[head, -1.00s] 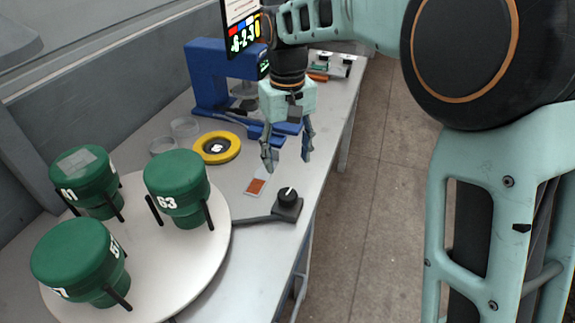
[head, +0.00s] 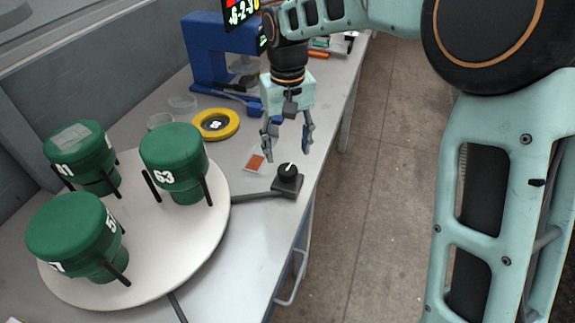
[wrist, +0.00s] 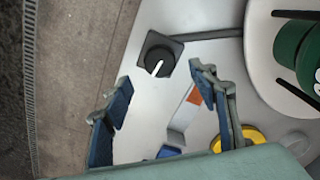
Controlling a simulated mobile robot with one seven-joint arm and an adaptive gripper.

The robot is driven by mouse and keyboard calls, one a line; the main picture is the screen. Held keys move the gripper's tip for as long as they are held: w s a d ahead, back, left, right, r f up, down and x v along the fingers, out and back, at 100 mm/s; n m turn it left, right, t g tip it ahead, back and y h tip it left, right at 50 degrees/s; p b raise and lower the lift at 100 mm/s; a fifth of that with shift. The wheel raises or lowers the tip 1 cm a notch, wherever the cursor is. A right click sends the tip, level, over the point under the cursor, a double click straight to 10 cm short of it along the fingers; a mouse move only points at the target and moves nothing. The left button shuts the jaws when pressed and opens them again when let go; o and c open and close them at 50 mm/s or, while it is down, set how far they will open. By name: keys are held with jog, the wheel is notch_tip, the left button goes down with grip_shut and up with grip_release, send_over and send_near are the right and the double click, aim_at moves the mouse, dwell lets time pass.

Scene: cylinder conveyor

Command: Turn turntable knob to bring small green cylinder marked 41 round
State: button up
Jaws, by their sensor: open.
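A black knob (head: 287,172) with a white pointer line sits on a small dark base near the table's right edge. A dark arm joins it to the white turntable (head: 168,243). The turntable bears several green cylinders: one marked 41 (head: 84,152) at the back left, one marked 63 (head: 175,158) at the right, and a larger one (head: 75,238) at the front with its number partly turned away. My gripper (head: 286,150) is open and empty, pointing down, above and slightly behind the knob. In the wrist view the knob (wrist: 158,57) shows ahead of the open fingers (wrist: 160,92).
A yellow ring (head: 216,124) and clear dishes (head: 182,103) lie behind the turntable. A blue machine (head: 215,55) stands at the back. A card with an orange patch (head: 255,161) lies beside the knob. Floor lies right of the table edge.

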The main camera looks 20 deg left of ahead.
aim_at(287, 169)
notch_tip(287, 169, down, 6)
jog(key=shift+f, duration=0.15)
jog(key=shift+c, duration=0.3)
jog(key=c, duration=1.1)
jog(key=shift+n, duration=0.8)
jog(key=o, duration=1.2)
jog(key=shift+c, duration=0.2)
notch_tip(287, 169, up, 12)
